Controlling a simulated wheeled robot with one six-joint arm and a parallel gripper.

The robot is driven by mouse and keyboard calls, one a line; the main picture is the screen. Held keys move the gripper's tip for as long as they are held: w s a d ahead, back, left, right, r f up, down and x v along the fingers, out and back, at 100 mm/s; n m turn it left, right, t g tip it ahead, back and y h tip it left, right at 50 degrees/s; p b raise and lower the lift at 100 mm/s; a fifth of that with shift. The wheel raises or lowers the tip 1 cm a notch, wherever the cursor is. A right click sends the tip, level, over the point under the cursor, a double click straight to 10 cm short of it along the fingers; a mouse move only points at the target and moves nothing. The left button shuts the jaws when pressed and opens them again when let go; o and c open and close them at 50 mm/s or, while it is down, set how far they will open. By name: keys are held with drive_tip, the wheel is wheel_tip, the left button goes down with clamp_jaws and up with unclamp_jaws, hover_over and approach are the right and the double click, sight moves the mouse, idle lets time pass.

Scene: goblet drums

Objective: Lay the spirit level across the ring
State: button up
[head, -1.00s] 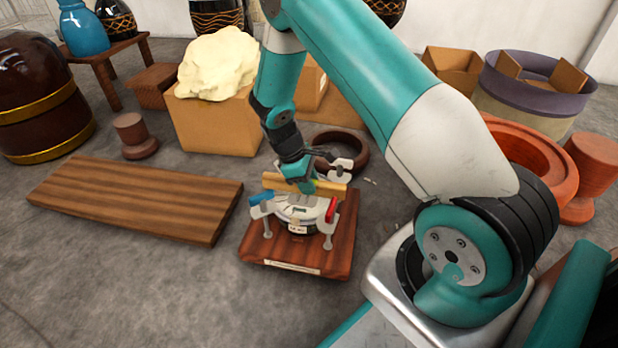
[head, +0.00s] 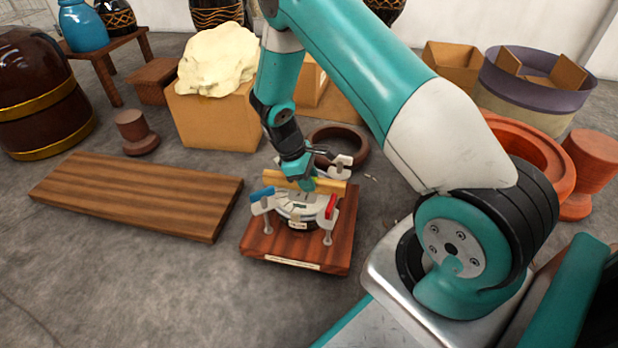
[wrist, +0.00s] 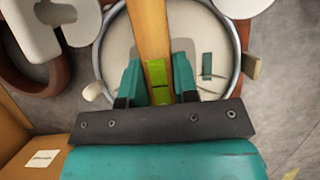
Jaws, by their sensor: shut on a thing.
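The spirit level is a yellow wooden bar (head: 325,187) with a green vial (wrist: 158,75). My gripper (wrist: 158,88) is shut on it near the vial, one teal finger on each side. In the wrist view the level (wrist: 150,30) runs across the pale drum head inside a metal ring (wrist: 101,45). In the head view it spans the ring (head: 318,214) on a wooden board (head: 270,240). I cannot tell whether the level touches the ring or hangs just above it.
Clamps with blue (head: 262,193) and red (head: 331,206) parts stand around the ring. A dark loose ring (head: 352,140) lies behind the board. A wooden plank (head: 140,195) lies to the left. A cardboard box (head: 215,122) carries a pale hide. Bare floor lies in front.

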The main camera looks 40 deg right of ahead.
drive_tip(key=shift+f, duration=0.15)
drive_tip(key=o, duration=1.1)
drive_tip(key=shift+c, duration=0.2)
drive_tip(key=p+v, duration=0.9)
drive_tip(key=v, duration=0.8)
drive_tip(key=shift+a+r, duration=0.1)
drive_tip(key=shift+r, duration=0.1)
